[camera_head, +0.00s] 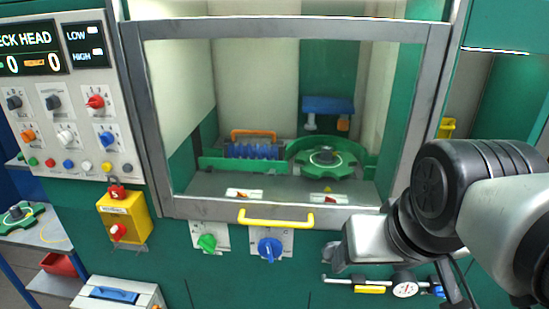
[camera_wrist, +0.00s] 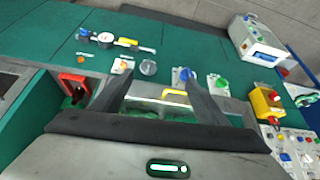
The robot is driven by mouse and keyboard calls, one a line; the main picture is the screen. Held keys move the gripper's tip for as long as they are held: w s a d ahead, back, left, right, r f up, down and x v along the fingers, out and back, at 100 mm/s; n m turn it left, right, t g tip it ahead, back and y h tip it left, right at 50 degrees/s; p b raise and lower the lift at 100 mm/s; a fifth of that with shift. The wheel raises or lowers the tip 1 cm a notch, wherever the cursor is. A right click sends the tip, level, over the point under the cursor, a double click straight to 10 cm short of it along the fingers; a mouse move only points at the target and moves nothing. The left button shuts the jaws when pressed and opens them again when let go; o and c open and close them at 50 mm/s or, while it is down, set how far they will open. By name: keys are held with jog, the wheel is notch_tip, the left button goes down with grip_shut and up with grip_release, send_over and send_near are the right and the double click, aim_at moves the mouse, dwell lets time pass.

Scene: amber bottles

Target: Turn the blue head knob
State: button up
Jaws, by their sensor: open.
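In the head view, a blue knob (camera_head: 269,249) sits on a white plate below the window door, right of a green knob (camera_head: 207,242). Another blue knob (camera_head: 106,138) is on the left control panel, under the display that reads "ECK HEAD". In the wrist view, my gripper (camera_wrist: 158,80) is open, its two dark fingers spread with nothing held between them. The lower blue knob (camera_wrist: 186,74) shows beyond the right fingertip, partly covered by it, with the green knob (camera_wrist: 219,81) to its right. The gripper's fingers cannot be made out in the head view.
A yellow door handle (camera_head: 276,219) projects above the lower knobs. A yellow box with a red button (camera_head: 124,218) stands out at left. A gauge (camera_head: 405,289) is mounted below my arm. The control panel (camera_head: 64,115) carries several other knobs and buttons.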

dwell(0.3)
jog(key=shift+o, duration=1.9)
jog(key=w+a+f+m+t+y+b, duration=0.1)
jog(key=w+a+f+y+b, duration=0.2)
jog(key=w+a+f, duration=0.6)
jog(key=shift+w+a+f+b, duration=0.15)
jog(key=shift+a+f+b, duration=0.35)
jog(key=shift+b, duration=0.6)
jog(key=w+a+f+m+t+b, duration=0.1)
jog(key=w+a+f+m+b, duration=0.2)
jog(key=w+a+f, duration=0.4)
jog(key=m+t+h+b, duration=0.2)
jog(key=t+h+b, duration=0.3)
jog(key=t+b, duration=0.55)
send_near(270, 254)
jog(key=shift+y, duration=0.4)
jog(key=w+b, duration=0.1)
jog(key=w, duration=0.2)
jog(key=w+b, duration=0.1)
jog(key=w, duration=0.3)
jog(key=w+d+b, duration=0.1)
jog(key=w, duration=0.2)
jog(key=shift+w+d+r, duration=0.1)
jog(key=shift+w, duration=0.25)
